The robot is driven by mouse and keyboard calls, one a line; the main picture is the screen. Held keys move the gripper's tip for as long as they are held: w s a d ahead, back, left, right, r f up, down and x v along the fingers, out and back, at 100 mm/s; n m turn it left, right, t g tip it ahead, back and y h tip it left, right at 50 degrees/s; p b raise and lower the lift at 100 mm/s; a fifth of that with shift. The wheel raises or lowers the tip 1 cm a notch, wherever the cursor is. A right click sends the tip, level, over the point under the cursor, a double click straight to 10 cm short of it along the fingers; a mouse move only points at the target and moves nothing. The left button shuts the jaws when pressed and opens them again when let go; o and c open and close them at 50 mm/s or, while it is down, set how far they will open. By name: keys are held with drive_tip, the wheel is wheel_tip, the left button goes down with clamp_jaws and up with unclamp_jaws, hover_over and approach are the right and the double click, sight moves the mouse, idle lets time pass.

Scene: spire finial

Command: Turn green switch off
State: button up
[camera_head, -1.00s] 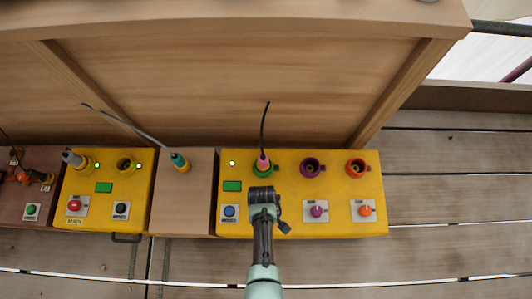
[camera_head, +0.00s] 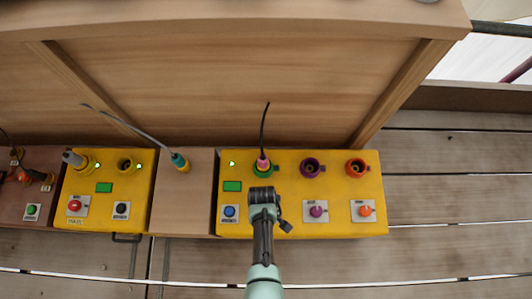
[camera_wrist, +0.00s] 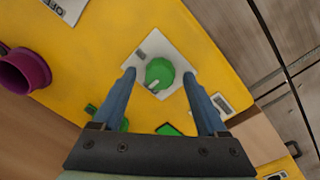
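The green switch (camera_wrist: 160,74) is a round green knob on a white plate (camera_wrist: 150,48), seen in the wrist view on a yellow box. My gripper (camera_wrist: 163,82) is open, its two blue fingers on either side of the knob with a gap to each. I cannot tell how deep the fingertips reach. In the head view my gripper (camera_head: 264,194) is over the lower part of the yellow box (camera_head: 340,185) and hides the green switch.
A green socket with a pink plug (camera_head: 263,164) sits above my gripper. Purple (camera_head: 312,168) and orange (camera_head: 357,168) sockets stand to its right, with a purple knob (camera_head: 316,211) and an orange knob (camera_head: 365,211) below. A blue button (camera_head: 229,211) is at left.

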drive_tip(key=shift+r, duration=0.1)
wheel_tip(320, 180, up, 13)
drive_tip(key=p, duration=0.7)
drive_tip(key=shift+s+a, duration=0.2)
drive_tip(key=shift+a, duration=0.05)
